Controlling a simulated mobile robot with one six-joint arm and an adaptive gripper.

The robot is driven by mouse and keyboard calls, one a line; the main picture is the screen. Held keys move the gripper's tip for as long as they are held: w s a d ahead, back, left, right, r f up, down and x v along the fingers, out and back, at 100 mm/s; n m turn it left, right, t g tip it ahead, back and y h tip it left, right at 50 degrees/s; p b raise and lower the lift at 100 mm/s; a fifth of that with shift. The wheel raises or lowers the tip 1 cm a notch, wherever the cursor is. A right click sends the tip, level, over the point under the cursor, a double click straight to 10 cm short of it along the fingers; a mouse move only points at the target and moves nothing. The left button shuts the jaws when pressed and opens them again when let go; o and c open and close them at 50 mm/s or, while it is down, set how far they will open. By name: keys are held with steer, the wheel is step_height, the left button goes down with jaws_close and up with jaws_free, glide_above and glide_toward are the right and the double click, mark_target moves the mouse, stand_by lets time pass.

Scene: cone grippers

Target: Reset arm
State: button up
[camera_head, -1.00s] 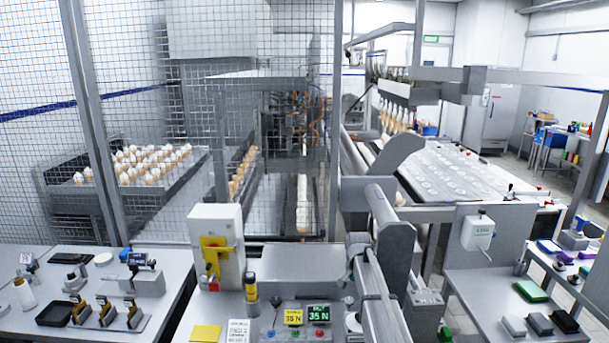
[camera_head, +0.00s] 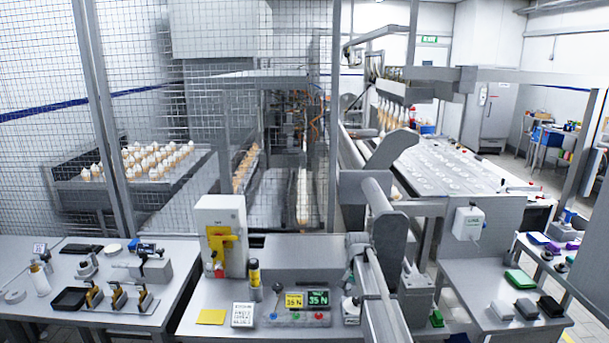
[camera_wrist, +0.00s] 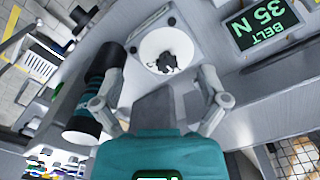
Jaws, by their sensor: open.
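In the wrist view my gripper (camera_wrist: 163,75) is open, with its two grey fingers spread apart and nothing between them. Beyond the fingers is a white round dish-like part (camera_wrist: 166,46) with a small dark piece at its centre. A green display (camera_wrist: 262,24) reading "BELT 35 N" is at the upper right of that view. It also shows on the console in the head view (camera_head: 318,298). The gripper's fingers cannot be made out in the head view.
A yellow pad (camera_head: 211,317) lies there. Wire mesh (camera_head: 280,90) closes off the left. A side table (camera_head: 475,285) stands right.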

steer(key=s+f+n+b, duration=0.2)
steer(key=s+n, duration=0.1)
steer(key=s, duration=1.2)
steer(key=s+f+n+b, duration=0.2)
steer(key=s+n, duration=0.1)
steer(key=s, duration=1.2)
steer(key=shift+d+f+n, duration=0.15)
steer(key=shift+d+n, duration=0.05)
steer(key=shift+n, duration=0.2)
